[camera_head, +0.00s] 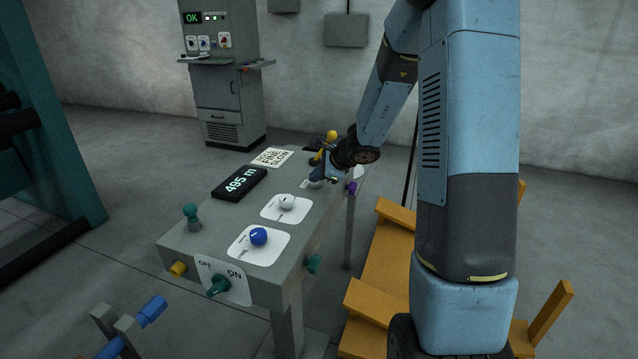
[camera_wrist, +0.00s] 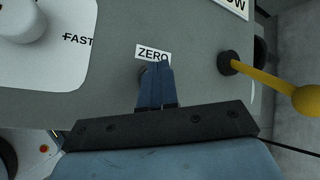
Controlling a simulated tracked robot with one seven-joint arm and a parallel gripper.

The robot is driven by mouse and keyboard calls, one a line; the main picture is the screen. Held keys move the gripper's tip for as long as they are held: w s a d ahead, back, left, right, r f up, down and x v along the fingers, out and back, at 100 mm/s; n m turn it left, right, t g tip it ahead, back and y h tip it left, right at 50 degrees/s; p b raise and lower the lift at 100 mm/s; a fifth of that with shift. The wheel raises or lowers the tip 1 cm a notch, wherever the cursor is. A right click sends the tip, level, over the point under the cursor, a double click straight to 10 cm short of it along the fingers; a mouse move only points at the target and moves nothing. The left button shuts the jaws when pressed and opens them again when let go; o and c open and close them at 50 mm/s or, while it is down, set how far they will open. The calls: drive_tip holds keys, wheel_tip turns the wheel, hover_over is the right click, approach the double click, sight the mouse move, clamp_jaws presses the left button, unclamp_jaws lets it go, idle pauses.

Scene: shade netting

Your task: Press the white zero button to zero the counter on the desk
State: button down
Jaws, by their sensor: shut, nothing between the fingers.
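The counter (camera_head: 239,183) is a black box on the grey desk (camera_head: 185,240), and it reads "495 m". A white ZERO label (camera_wrist: 150,53) lies on the desk top in the wrist view. My gripper (camera_head: 316,179) is over the far part of the desk, pointing down, with its blue fingers shut and empty. In the wrist view my fingertips (camera_wrist: 157,68) overlap the lower edge of the label. The white zero button itself is not visible; my fingers cover the area beside the label. I cannot tell whether they touch anything.
A yellow-knobbed lever (camera_wrist: 285,88) stands close to the right of my fingers in the wrist view. A white knob (camera_head: 286,201), a blue knob (camera_head: 258,236) and a green ON/OFF switch (camera_head: 219,286) are nearer on the desk. A grey cabinet (camera_head: 229,90) stands behind.

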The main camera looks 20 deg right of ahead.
sight(317, 184)
drive_tip(key=shift+f, duration=0.15)
idle(0.5)
drive_tip(key=shift+r, duration=0.95)
drive_tip(key=shift+r, duration=2.5)
